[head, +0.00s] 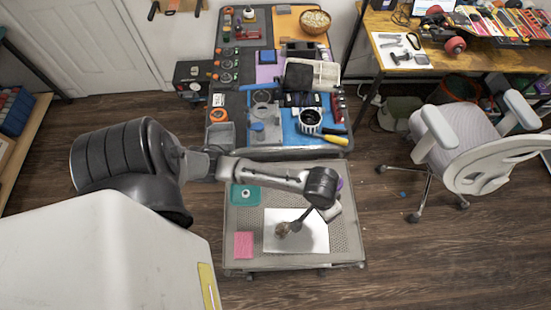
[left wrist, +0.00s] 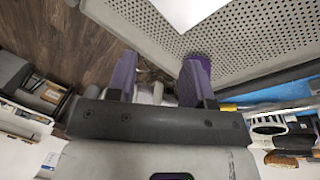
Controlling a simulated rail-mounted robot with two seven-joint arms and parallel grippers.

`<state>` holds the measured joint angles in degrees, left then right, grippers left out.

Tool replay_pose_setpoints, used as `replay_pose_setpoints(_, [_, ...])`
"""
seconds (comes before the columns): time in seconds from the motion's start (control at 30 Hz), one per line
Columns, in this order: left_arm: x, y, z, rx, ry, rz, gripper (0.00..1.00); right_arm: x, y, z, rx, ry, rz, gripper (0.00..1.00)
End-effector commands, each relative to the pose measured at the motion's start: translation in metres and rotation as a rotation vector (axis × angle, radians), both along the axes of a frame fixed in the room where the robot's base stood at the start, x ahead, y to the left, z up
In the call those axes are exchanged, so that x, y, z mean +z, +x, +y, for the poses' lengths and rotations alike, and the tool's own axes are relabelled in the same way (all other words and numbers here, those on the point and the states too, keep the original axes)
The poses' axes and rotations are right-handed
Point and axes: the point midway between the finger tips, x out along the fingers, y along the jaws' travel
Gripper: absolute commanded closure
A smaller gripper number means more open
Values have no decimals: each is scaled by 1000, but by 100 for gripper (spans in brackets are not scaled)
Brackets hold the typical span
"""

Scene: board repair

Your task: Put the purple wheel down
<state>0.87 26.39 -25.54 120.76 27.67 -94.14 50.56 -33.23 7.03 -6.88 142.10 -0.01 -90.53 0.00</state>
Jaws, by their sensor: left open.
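My left gripper (left wrist: 160,65) is open in the left wrist view, with two purple-padded fingers apart and nothing visibly held between them. The purple wheel (left wrist: 203,60) seems to sit on the perforated tabletop (left wrist: 255,45), partly hidden behind the right-hand finger. In the head view a small purple patch (head: 340,184) shows just right of my left wrist at the cart's right side; I cannot tell there whether it is wheel or finger. My right gripper is not in view.
The cart top (head: 345,245) bears a white sheet (head: 312,240) with a dark tool (head: 293,224), a pink pad (head: 243,245) and a teal tray (head: 250,197). A crowded workbench (head: 270,153) stands behind. An office chair (head: 470,150) is at the right.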

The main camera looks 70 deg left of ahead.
Motion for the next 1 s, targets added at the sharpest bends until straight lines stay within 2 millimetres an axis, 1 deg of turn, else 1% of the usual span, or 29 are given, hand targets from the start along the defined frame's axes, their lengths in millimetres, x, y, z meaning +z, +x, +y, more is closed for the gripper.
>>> replay_pose_setpoints(0.03, [-2, -21, -8, -57, -12, -30, 53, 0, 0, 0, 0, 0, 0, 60])
replay_pose_setpoints(0.1, [-1, -43, -11, -135, 3, -84, 53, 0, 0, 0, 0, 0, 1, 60])
replay_pose_setpoints(0.17, [1, -60, -8, -187, 26, -122, 53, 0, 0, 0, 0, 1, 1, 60])
replay_pose_setpoints(0.2, [3, -72, -5, -218, 48, -141, 53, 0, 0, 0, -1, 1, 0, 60])
replay_pose_setpoints(0.3, [6, -97, 5, -277, 109, -171, 53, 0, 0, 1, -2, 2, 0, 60])
replay_pose_setpoints(0.43, [11, -121, 19, -332, 182, -183, 53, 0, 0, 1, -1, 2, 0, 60])
replay_pose_setpoints(0.53, [14, -133, 27, -359, 221, -182, 53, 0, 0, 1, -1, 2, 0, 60])
replay_pose_setpoints(0.63, [16, -139, 32, -374, 244, -181, 53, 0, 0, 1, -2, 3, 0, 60])
replay_pose_setpoints(1.0, [16, -141, 33, -381, 251, -180, 53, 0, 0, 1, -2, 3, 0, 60])
